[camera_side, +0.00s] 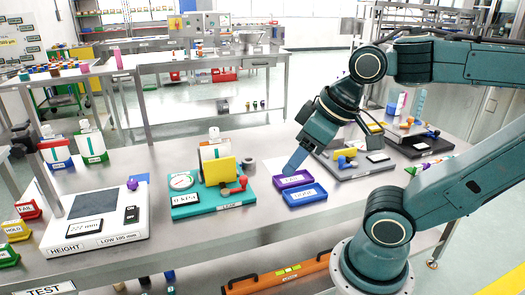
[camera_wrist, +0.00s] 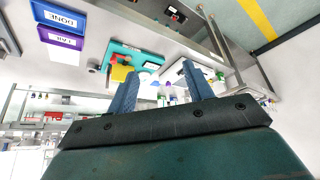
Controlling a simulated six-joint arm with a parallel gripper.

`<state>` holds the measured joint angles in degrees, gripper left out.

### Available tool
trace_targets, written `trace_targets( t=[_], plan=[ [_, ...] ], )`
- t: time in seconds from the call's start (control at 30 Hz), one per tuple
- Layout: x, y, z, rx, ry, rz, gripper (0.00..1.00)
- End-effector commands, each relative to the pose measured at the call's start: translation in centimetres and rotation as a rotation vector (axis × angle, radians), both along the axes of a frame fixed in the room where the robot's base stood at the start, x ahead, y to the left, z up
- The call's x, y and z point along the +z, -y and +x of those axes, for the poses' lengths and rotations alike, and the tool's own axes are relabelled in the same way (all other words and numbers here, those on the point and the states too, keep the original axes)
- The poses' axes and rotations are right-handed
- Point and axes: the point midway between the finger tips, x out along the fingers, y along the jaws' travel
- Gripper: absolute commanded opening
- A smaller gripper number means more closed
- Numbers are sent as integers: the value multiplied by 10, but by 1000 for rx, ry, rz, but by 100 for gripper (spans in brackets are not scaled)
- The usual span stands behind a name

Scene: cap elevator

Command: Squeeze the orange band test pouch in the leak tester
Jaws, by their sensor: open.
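The leak tester (camera_side: 205,203) is a teal base with a round gauge, a yellow plate (camera_side: 220,171) and a red handle (camera_side: 240,186). A white pouch (camera_side: 208,152) with an orange band and white cap stands upright in it, its lower part hidden behind the yellow plate. The leak tester also shows in the wrist view (camera_wrist: 122,52), upside down, but I cannot make out the pouch clearly there. My gripper (camera_side: 296,159) is to the right of the tester, above the bench near the purple tray. In the wrist view its blue fingers (camera_wrist: 162,85) are apart with nothing between them.
Purple (camera_side: 293,180) and blue (camera_side: 305,194) trays lie right of the tester. A grey device (camera_side: 352,166) sits beyond my gripper. Bench front is mostly clear.

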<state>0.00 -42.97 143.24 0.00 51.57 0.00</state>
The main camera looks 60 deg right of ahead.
Motion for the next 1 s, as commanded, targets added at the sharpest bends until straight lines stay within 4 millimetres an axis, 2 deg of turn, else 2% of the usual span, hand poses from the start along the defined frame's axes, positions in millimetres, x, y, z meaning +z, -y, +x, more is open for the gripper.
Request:
trace_targets(
  t=[0.07,0.1,0.27,0.47,0.8,1.0],
  plan=[
    [0,0,0,0,0,0,51],
    [0,0,0,0,0,0,47],
    [1,1,2,-4,-4,0,47],
    [7,6,17,-24,-30,-2,47],
    [17,31,73,-101,-125,-2,47],
    [14,53,110,-149,-185,4,47]
  ],
)
